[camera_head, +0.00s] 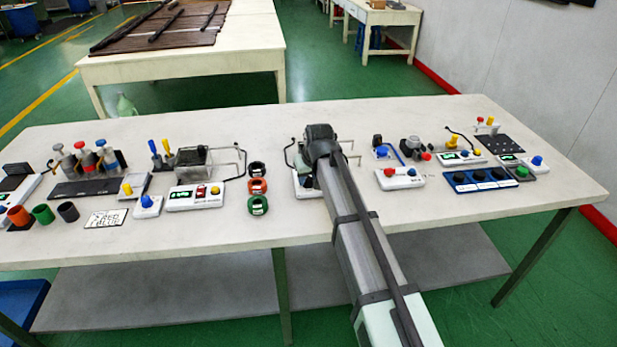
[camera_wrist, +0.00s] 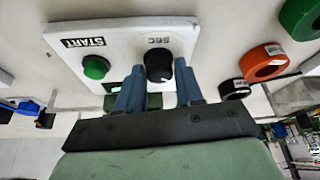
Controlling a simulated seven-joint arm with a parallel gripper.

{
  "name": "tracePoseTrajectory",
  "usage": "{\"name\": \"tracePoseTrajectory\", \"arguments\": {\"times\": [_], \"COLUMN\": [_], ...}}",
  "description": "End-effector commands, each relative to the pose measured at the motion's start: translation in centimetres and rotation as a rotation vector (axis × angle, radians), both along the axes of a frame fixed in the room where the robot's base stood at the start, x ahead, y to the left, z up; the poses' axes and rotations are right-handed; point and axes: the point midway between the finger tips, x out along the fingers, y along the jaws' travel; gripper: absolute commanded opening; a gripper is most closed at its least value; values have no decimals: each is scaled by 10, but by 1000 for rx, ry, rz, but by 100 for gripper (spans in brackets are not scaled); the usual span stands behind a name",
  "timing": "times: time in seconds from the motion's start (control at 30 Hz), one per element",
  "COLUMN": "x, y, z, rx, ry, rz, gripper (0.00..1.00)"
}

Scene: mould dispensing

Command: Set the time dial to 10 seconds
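The time dial (camera_wrist: 158,66) is a round black knob on a white box (camera_wrist: 120,40) in the wrist view, beneath the upside-down label "sec". A small pale mark shows near its lower edge; the setting it points to cannot be read. My gripper (camera_wrist: 159,70) has its two blue-grey fingers spread, one on each side of the dial, with the tips close to its sides. Whether they touch it cannot be told. A green button (camera_wrist: 96,67) with a START label is left of the dial. In the head view my gripper (camera_head: 318,160) and arm cover most of the white box (camera_head: 303,188).
Green, orange and black rings (camera_head: 258,187) lie left of the box in the head view. More devices line the table (camera_head: 230,230). The table's front strip is mostly clear.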

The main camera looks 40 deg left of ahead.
Motion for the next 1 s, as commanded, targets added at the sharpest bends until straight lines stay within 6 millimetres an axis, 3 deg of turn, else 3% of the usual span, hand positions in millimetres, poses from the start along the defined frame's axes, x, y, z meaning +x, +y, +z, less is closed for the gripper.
{"name": "tracePoseTrajectory", "arguments": {"times": [0.37, 0.67, 1.0], "x": [0, 0, -1], "y": [0, 0, 2], "z": [0, 0, 1], "rx": [0, 0, 0], "ry": [0, -1, -2], "rz": [0, -40, -269], "gripper": [0, 0, 0]}}
